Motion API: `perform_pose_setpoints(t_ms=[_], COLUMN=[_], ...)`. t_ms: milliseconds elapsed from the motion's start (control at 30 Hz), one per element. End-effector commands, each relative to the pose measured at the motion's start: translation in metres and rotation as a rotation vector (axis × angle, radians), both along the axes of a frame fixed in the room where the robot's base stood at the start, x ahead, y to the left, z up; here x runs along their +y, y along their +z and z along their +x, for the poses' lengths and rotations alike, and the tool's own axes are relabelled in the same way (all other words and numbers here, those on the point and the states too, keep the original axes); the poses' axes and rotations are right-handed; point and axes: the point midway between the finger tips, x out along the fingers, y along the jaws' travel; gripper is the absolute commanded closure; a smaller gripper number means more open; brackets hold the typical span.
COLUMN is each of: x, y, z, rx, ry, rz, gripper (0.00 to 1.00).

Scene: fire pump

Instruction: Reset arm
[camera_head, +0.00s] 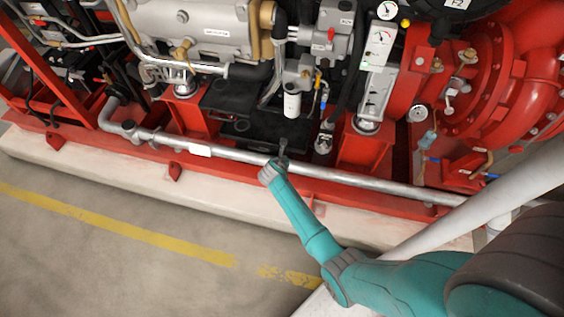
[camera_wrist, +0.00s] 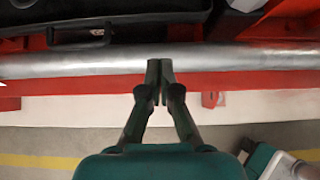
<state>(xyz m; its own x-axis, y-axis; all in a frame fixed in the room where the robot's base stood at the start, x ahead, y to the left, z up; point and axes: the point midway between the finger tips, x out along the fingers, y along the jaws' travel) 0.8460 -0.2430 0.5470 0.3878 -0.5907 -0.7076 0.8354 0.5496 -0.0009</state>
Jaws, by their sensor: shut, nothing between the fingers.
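My teal arm (camera_head: 306,222) reaches from the lower right toward the pump skid in the head view. My gripper (camera_head: 283,146) is at its far end, small and dark, in front of the silver pipe along the skid's lower edge. In the wrist view my gripper (camera_wrist: 160,66) has both fingertips together with nothing between them. The fingertips overlap the silver pipe (camera_wrist: 70,64) in that view; I cannot tell whether they touch it.
The red skid frame (camera_head: 60,85) carries an engine block (camera_head: 205,25), a gauge panel (camera_head: 378,45) and a large red pump housing (camera_head: 500,90). A pale plinth (camera_head: 120,185) runs under it. The grey floor (camera_head: 120,270) with a yellow line (camera_head: 110,222) is clear at lower left.

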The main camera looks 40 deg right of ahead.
Motion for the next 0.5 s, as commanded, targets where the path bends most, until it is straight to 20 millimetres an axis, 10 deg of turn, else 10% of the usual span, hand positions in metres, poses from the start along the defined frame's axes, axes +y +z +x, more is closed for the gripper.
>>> perform_pose_setpoints(t_ms=[500], x=[0.023], y=[0.028], z=[-0.015], rx=[0.0], ry=[0.0], rz=[0.0], gripper=[1.0])
